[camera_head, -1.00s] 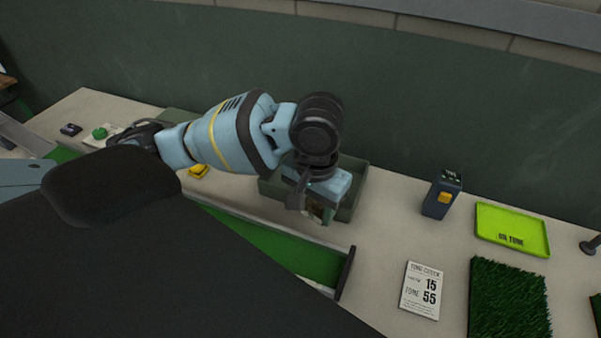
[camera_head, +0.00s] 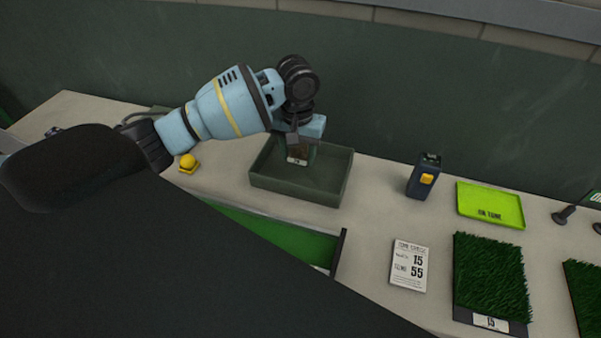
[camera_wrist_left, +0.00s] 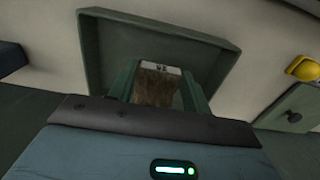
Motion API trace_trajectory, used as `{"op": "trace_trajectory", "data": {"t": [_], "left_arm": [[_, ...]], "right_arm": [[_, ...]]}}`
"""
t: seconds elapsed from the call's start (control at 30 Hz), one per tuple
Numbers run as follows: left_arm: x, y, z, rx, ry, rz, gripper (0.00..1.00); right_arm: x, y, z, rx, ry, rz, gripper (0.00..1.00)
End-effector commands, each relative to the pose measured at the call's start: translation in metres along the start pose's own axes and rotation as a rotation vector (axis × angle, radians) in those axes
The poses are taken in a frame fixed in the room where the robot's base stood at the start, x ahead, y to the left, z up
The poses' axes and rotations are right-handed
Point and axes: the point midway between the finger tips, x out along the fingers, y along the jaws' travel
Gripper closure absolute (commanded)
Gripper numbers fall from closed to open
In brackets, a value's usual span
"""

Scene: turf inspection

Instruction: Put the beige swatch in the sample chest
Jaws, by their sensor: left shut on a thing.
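The beige swatch (camera_head: 299,150), brownish with a white label at its lower end, is held in my left gripper (camera_head: 301,144). The gripper is shut on it, and the swatch (camera_wrist_left: 157,86) shows between the two fingers in the left wrist view. A dark green open box (camera_head: 296,190), which I take to be the sample chest, stands on the counter. The swatch hangs over its inside, toward the back; I cannot tell whether it touches the floor. The box (camera_wrist_left: 91,50) also shows around the swatch in the wrist view. My right gripper is not in view.
A grey-green panel with a dark knob (camera_wrist_left: 294,117) and a yellow object (camera_head: 188,162) lie beside the box. A dark blue device (camera_head: 423,178), a lime tray (camera_head: 490,203), a printed card (camera_head: 409,266) and turf (camera_head: 490,275) are to the right. A green-lined drawer (camera_head: 275,235) is in front.

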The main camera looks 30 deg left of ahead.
Motion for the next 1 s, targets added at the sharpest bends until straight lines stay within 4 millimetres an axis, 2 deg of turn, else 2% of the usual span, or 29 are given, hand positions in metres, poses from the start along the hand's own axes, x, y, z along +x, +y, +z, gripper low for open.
{"op": "trace_trajectory", "data": {"t": [0.03,0.1,0.43,0.7,1.0], "left_arm": [[0.012,-0.001,0.001,0.000,-0.006,-0.002,0.72],[0.021,-0.001,0.001,0.000,-0.005,-0.003,0.72],[0.034,0.000,0.001,0.000,-0.002,-0.002,0.72],[0.073,-0.001,0.001,0.000,-0.003,-0.002,0.72],[0.077,0.000,0.000,0.000,0.002,-0.001,0.72]], "right_arm": [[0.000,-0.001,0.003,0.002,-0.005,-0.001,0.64],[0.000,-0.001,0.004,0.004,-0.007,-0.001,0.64],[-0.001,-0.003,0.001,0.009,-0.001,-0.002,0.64],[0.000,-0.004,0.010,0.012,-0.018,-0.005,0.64],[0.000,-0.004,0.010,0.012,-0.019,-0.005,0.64]]}}
